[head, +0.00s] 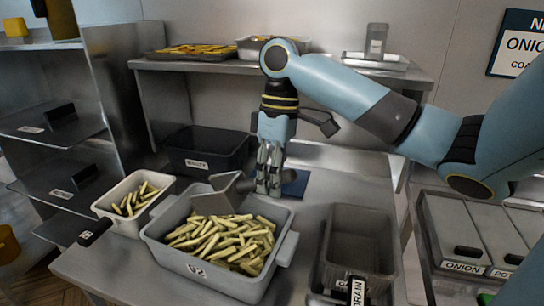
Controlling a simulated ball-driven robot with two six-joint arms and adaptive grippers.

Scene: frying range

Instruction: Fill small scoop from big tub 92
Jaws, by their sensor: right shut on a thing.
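The big tub 92 (163,253) is a grey, two-handled tub of pale cut fries at the front middle of the steel table, with "92" on its front. My right gripper (268,185) points down behind the tub's back right rim. It is shut on a small grey metal scoop (222,196), whose bowl reaches left over the back part of the tub. The gripper hides the scoop's handle, and I cannot tell whether the bowl touches the fries. My left gripper is not in view.
A smaller white tub of fries (103,206) stands left of tub 92. A black labelled bin (205,163) is behind. A blue mat (296,184) lies by the gripper. A grey drain container (358,222) stands right. A shelf (310,68) with trays spans the back.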

